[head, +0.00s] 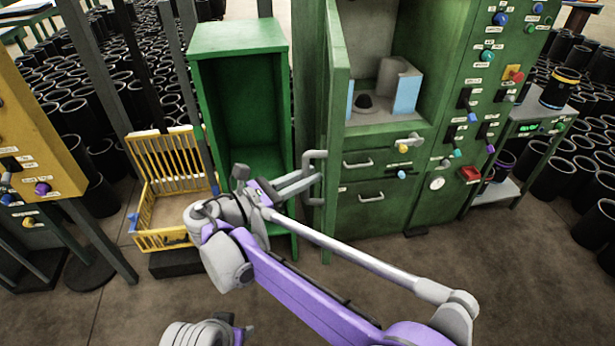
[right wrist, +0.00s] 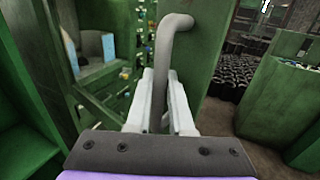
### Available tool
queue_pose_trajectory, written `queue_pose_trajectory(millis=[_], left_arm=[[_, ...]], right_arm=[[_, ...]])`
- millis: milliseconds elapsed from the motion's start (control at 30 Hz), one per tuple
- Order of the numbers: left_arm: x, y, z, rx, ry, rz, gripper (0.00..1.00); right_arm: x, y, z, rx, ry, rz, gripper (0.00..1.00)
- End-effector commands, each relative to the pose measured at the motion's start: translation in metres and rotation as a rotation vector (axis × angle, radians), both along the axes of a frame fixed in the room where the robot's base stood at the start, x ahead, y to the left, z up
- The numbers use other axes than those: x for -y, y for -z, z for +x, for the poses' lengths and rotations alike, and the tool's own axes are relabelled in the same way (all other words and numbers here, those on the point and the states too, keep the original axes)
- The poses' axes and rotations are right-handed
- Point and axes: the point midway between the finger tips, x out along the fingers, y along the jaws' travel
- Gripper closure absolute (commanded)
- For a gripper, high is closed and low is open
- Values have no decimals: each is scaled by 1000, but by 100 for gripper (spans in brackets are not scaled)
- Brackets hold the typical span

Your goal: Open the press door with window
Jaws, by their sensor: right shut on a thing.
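The green press door (head: 338,110) stands swung out at the left side of the press opening, seen nearly edge-on; I cannot make out its window. Its grey bar handle (head: 320,168) is on the outer face. My right gripper (head: 310,182) is shut on this handle. In the right wrist view, the handle (right wrist: 172,50) runs down between the two pale fingers (right wrist: 160,105), with the green door panel behind it. The press interior (head: 367,65) shows, with a grey block and light blue sides.
A green open cabinet (head: 240,40) stands left of the door, close to my right arm. A yellow crate (head: 165,240) sits left of it. The press panel (head: 480,80) has several knobs and levers. Black rubber sleeves (head: 575,165) stand around. The floor in front is open.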

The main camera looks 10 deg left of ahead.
Motion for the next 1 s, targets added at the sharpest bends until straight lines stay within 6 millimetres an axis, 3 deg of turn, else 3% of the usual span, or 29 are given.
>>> queue_pose_trajectory(millis=[567, 600, 733, 1000], left_arm=[[0, 0, 0, 0, 0, 0, 50], [0, 0, 0, 0, 0, 0, 50], [0, 0, 0, 0, 0, 0, 50], [0, 0, 0, 0, 0, 0, 50]], right_arm=[[-1, -2, 1, 3, -1, -4, 100], [-1, -2, 1, 3, -1, -4, 75], [-1, -2, 1, 3, -1, -3, 52], [-1, -1, 0, 1, 0, -1, 50]])
